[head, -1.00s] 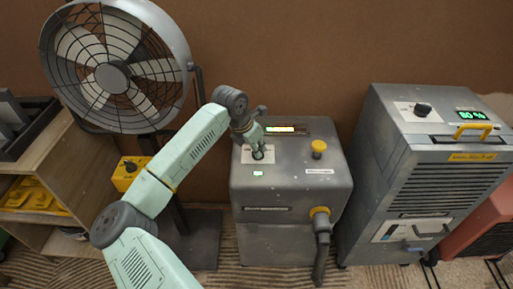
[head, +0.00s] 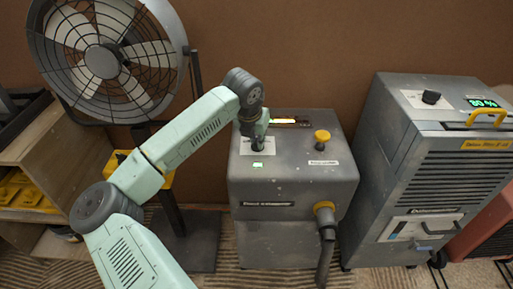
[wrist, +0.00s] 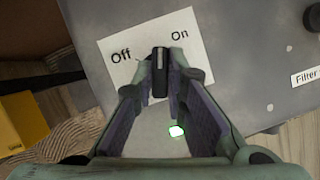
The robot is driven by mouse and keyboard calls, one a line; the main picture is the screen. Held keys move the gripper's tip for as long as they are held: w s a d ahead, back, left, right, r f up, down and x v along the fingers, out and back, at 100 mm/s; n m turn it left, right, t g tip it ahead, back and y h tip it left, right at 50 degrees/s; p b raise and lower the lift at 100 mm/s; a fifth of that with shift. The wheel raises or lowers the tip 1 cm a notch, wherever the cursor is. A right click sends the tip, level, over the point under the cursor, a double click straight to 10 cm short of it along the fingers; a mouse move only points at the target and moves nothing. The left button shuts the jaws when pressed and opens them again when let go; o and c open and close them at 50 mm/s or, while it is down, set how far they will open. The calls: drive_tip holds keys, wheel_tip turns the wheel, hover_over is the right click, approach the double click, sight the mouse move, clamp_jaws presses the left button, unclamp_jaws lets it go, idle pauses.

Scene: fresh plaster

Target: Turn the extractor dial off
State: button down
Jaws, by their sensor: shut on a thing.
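The extractor (head: 300,180) is the grey box in the middle of the head view. Its dial (wrist: 159,73) is black with a pale line and sits on a white plate (wrist: 135,35) marked "Off" and "On". In the wrist view the line points up the picture, between the two words; I cannot tell which setting it is at. My gripper (wrist: 159,76) is shut on the dial, with a fingertip on each side. In the head view my gripper (head: 248,138) hides the dial. A small green lamp (wrist: 177,131) is lit, also in the head view (head: 257,165).
A yellow knob (head: 322,136) stands on the extractor's top, right of the plate. A lit strip (head: 287,121) is behind it. A large fan (head: 104,60) and a wooden shelf (head: 40,150) are at left. A grey dehumidifier-like unit (head: 440,150) with its own black knob (head: 431,97) is at right.

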drive_tip(key=n+b, duration=0.2)
drive_tip(key=f+n+y+b, duration=0.1)
drive_tip(key=b, duration=0.2)
drive_tip(key=shift+d+n, duration=0.15)
drive_tip(key=shift+n, duration=0.25)
drive_tip(key=n+y+b, duration=0.1)
drive_tip(key=n+b, duration=0.2)
drive_tip(key=b, duration=0.1)
drive_tip(key=shift+d+n+y+b, duration=0.1)
drive_tip(key=shift+n+y+b, duration=0.2)
drive_tip(key=shift+y+b, duration=0.1)
drive_tip(key=n+b, duration=0.1)
drive_tip(key=n+y+b, duration=0.1)
drive_tip(key=n+b, duration=0.1)
drive_tip(key=n+g+b, duration=0.1)
drive_tip(key=n, duration=0.1)
drive_tip(key=shift+d+r+y, duration=0.15)
drive_tip(key=shift+r+y, duration=0.15)
drive_tip(key=shift+y, duration=0.1)
drive_tip(key=shift+n+b, duration=0.3)
drive_tip(key=shift+n, duration=0.1)
drive_tip(key=c, duration=1.6)
unclamp_jaws()
drive_tip(key=shift+r, duration=0.15)
